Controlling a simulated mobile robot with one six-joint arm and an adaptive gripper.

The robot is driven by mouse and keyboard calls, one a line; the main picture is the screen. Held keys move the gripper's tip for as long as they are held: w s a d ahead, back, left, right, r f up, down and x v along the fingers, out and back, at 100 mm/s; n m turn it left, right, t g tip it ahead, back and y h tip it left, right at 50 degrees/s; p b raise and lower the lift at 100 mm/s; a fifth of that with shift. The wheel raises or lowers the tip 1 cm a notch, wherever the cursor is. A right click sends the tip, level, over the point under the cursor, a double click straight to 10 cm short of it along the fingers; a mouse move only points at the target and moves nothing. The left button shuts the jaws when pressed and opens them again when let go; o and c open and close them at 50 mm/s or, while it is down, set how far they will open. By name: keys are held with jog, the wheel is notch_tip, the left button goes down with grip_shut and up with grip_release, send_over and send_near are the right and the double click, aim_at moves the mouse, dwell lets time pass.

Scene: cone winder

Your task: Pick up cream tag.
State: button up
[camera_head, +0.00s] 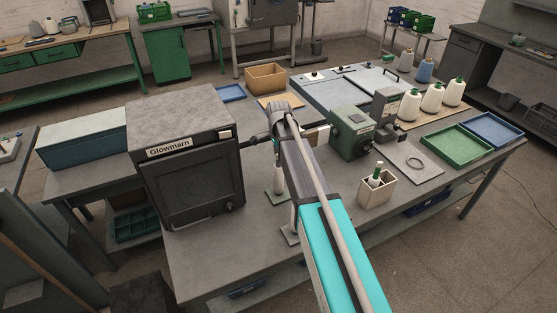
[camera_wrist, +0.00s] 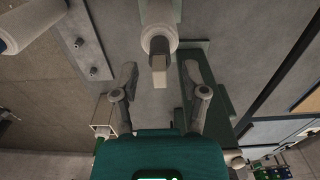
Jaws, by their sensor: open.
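My gripper (camera_wrist: 162,70) is open in the wrist view, with its two dark fingers wide apart. A small pale block (camera_wrist: 158,77) shows between the fingers in the picture, below a dark collar on a pale round part (camera_wrist: 158,35). I cannot tell whether this block is the cream tag, or how far it is from the fingers. No finger visibly touches it. In the head view my arm hides the gripper. No cream tag can be made out for certain there.
The black Glowmarn box (camera_head: 188,160) stands left of my arm on the grey table. A green machine (camera_head: 350,132), a cream holder (camera_head: 376,191), white cones (camera_head: 433,97), a green tray (camera_head: 456,146) and a blue tray (camera_head: 492,130) are to the right. The table's front right is bare.

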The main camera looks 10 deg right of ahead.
jog(key=shift+c, duration=0.3)
jog(key=c, duration=0.7)
